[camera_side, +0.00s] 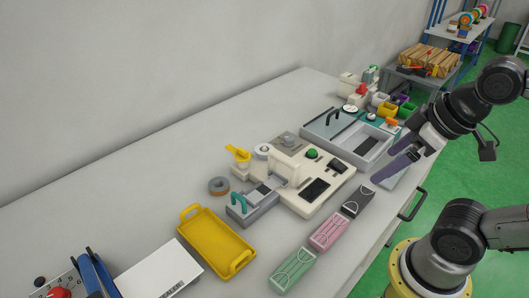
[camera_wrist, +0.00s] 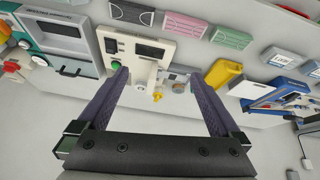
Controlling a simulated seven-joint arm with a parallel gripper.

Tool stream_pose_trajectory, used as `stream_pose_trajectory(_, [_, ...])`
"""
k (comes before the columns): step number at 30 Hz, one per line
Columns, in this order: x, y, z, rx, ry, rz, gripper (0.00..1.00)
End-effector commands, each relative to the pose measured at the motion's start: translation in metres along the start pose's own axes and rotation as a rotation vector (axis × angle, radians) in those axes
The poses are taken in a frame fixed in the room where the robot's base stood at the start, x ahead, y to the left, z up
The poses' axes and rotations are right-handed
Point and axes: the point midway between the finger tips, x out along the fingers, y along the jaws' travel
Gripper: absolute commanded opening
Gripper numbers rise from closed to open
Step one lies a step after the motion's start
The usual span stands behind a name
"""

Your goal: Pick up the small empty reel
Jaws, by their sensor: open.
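My gripper (camera_side: 383,167) is open and empty, held above the right side of the bench. Its two purple fingers frame the wrist view (camera_wrist: 158,73), with nothing between them. A small white ring-shaped piece (camera_side: 263,151), possibly the small empty reel, sits behind the cream machine, beside a yellow piece (camera_side: 238,154). A grey-brown ring (camera_side: 218,186) lies flat left of the machine, next to the small grey fixture. I cannot tell for certain which ring is the reel. My gripper is well to the right of both and touches neither.
The cream machine (camera_side: 325,189) with a green button stands mid-bench. A yellow tray (camera_side: 214,243) lies to its left; green, pink and dark packs (camera_side: 328,232) line the front. A grey open-topped unit (camera_side: 363,148) is behind my gripper. The bench by the wall is clear.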

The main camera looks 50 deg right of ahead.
Motion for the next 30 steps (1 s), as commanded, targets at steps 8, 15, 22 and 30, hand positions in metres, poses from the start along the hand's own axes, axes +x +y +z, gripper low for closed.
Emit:
stream_pose_trajectory(8, [-0.032, 0.025, -0.061, -0.519, -0.016, 0.081, 1.0])
stream_pose_trajectory(15, [-0.025, 0.047, -0.15, -1.019, -0.157, 0.107, 1.0])
stream_pose_trajectory(22, [0.023, 0.056, -0.229, -1.403, -0.312, 0.073, 1.0])
stream_pose_trajectory(30, [0.119, 0.044, -0.288, -1.683, -0.479, -0.015, 1.0])
